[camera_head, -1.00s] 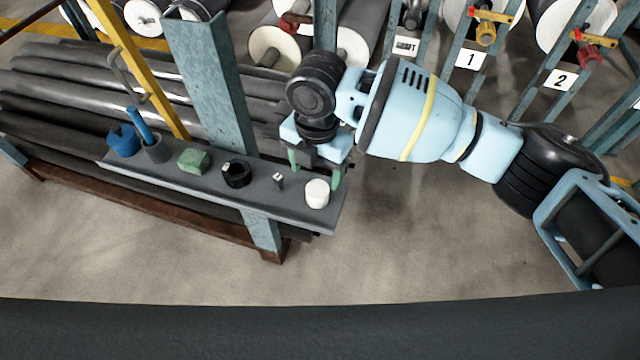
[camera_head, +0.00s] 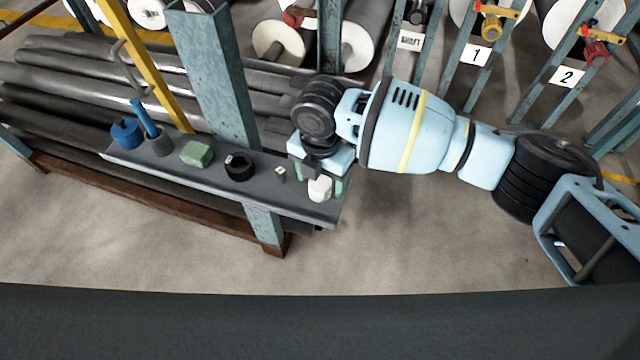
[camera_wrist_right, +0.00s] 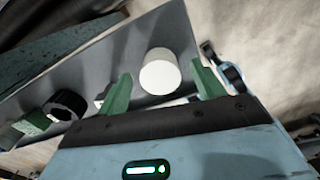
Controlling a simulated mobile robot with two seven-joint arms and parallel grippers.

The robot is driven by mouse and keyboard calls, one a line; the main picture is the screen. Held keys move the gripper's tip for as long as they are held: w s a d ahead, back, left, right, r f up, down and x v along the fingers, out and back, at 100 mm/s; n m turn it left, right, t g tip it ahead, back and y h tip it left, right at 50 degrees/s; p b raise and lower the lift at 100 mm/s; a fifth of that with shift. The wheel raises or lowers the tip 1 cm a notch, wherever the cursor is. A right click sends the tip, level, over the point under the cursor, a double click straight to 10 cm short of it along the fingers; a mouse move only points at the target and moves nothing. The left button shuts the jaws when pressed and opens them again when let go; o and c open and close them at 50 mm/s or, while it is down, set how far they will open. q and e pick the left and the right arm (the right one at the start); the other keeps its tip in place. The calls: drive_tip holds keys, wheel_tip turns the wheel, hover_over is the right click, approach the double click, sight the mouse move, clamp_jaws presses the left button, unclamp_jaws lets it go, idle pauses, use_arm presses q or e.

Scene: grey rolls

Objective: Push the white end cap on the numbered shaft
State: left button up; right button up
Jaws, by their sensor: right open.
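The white end cap (camera_head: 320,188) stands at the right end of the grey shelf (camera_head: 215,184). My right gripper (camera_head: 325,185) is open, with its green fingertips close to either side of the cap. In the right wrist view, the cap (camera_wrist_right: 160,73) stands between the two open fingers (camera_wrist_right: 160,92), with a gap on each side. The shaft plates numbered 1 (camera_head: 475,55) and 2 (camera_head: 567,77) are on the rack at the upper right. A sign (camera_head: 410,41) beside them seems to read "SHAFT". My left gripper is not in view.
On the shelf, from left, are a blue item (camera_head: 126,133), a grey cup (camera_head: 160,146) with a blue handle, a green block (camera_head: 196,154), a black ring (camera_head: 239,167) and a small grey piece (camera_head: 280,174). A blue post (camera_head: 215,80) rises behind it. Floor in front is clear.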

drive_tip(key=shift+f, duration=0.85)
drive_tip(key=shift+c, duration=0.2)
drive_tip(key=c, duration=1)
drive_tip(key=shift+r, duration=0.2)
